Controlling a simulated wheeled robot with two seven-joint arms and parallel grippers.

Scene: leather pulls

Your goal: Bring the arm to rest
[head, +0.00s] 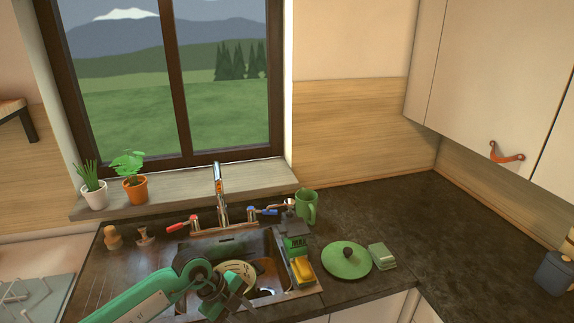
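My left arm, green with a pale panel, reaches in from the bottom left. Its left gripper (238,296) hangs over the front of the sink (182,256), in front of a cream dish (247,271) that lies in the basin. The gripper covers part of the dish. Its fingertips are small and dark here, so I cannot tell whether they are apart or together, and I see nothing clearly held. My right gripper is not in view.
A tap (221,192) rises behind the sink. A green mug (307,206), a round green lid (346,260) and a green sponge-like block (381,256) stand to the right. Potted plants (134,187) line the sill. A leather pull (506,155) hangs on the upper cabinet. The right counter is mostly clear.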

